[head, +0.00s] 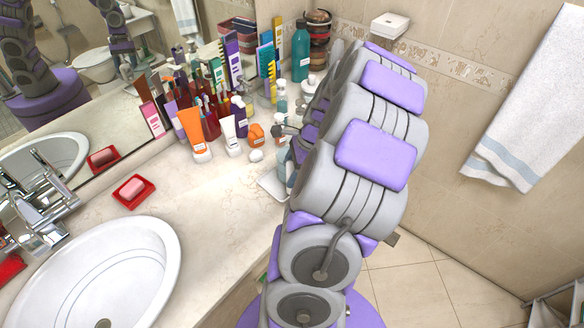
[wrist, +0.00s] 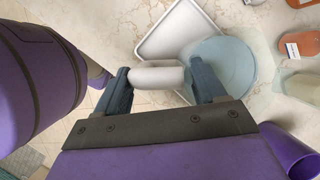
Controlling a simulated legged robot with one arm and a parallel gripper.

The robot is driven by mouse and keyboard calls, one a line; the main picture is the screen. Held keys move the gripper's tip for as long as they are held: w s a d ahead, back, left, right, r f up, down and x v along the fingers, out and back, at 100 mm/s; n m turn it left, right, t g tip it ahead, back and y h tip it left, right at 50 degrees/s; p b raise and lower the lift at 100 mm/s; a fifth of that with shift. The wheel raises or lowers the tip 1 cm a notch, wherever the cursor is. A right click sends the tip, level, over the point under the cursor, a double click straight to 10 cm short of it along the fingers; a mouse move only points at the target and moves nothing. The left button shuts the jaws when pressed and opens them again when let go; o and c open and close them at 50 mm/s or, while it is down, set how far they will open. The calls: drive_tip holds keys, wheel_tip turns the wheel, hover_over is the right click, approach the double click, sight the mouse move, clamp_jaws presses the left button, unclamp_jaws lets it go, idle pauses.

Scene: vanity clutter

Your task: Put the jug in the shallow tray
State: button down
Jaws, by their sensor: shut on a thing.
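The jug (wrist: 222,62), as far as I can tell, is the pale blue round body with a white handle-like part in the wrist view. My gripper (wrist: 163,88) is shut on it, with the white part between the two dark fingers. The right finger overlaps the blue body. The white shallow tray (wrist: 178,30) lies just beyond the jug, partly covered by it in this view. The tray's edge also shows in the head view (head: 270,187), beside my arm. My arm hides the gripper in the head view, and how high the jug is held cannot be told.
A white sink (head: 100,280) and red soap dish (head: 133,191) are at left. An orange tube (head: 192,132), white tube (head: 230,134) and several bottles crowd the back. Orange (wrist: 298,46) and purple (wrist: 288,150) containers stand right of the jug. The counter's middle is clear.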

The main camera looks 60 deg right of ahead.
drive_tip(key=shift+c, duration=0.4)
unclamp_jaws()
drive_tip(key=p+v, duration=0.3)
drive_tip(key=v, duration=0.9)
drive_tip(key=w+a+r+n+g, duration=0.1)
drive_tip(key=w+a+n, duration=0.25)
drive_tip(key=a, duration=0.45)
drive_tip(key=w+a+r+n+g, duration=0.1)
drive_tip(key=w+a+r+n, duration=0.1)
drive_tip(key=a+n, duration=0.45)
drive_tip(key=w+a+r+n+g, duration=0.1)
drive_tip(key=w+a+n, duration=0.2)
drive_tip(key=a, duration=0.7)
drive_tip(key=s+a+f+n+g+h, duration=0.1)
drive_tip(key=s+a+n+g+h, duration=0.1)
drive_tip(key=s+a+n, duration=1)
drive_tip(key=shift+s+a+f+n+h, duration=0.2)
drive_tip(key=shift+s+a+n+h, duration=0.1)
drive_tip(key=shift+a+n, duration=1.65)
